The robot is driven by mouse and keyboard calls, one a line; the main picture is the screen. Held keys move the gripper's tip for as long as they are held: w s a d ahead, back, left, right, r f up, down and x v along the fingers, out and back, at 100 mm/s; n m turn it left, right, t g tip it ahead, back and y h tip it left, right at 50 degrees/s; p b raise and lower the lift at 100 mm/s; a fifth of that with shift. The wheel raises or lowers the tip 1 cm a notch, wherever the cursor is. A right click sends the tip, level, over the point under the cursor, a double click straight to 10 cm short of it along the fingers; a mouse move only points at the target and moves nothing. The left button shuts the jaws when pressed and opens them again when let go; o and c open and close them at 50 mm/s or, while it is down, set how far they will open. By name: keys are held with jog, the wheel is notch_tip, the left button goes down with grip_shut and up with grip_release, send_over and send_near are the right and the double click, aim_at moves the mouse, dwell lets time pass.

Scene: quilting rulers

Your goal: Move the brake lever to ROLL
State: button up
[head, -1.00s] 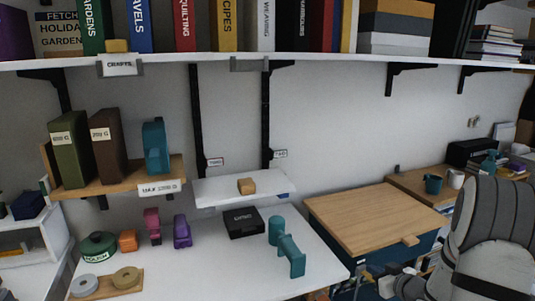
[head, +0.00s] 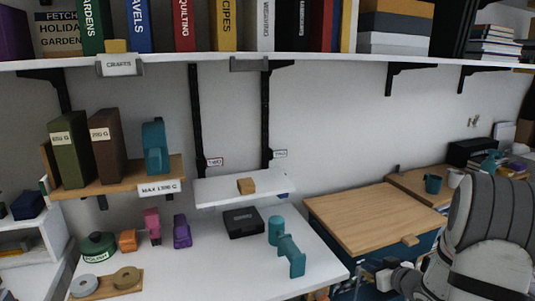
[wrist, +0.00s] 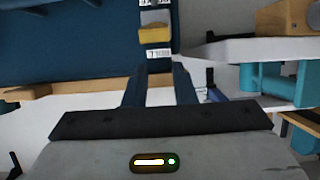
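A short yellow and grey piece (wrist: 155,27), likely the brake lever, sits on the dark blue front of the wood-topped cabinet (wrist: 40,40) in the wrist view, which looks upside down. Small white labels lie on either side of it, one at the top edge and one nearer my fingers (wrist: 158,54); their print is too small to read. My gripper (wrist: 160,72) is open and empty, its two dark fingers apart and in line with the piece, not visibly touching it. In the head view the cabinet's wooden top (head: 360,215) shows, but the lever cannot be made out.
A white table (head: 200,265) left of the cabinet holds a teal object (head: 291,255), a black box (head: 243,222) and several smaller things. A small white shelf (head: 220,191) bears a wooden block (head: 246,186). A wooden desk (head: 412,183) stands behind the cabinet.

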jog(key=shift+p+v, duration=1.65)
jog(key=shift+v, duration=1.85)
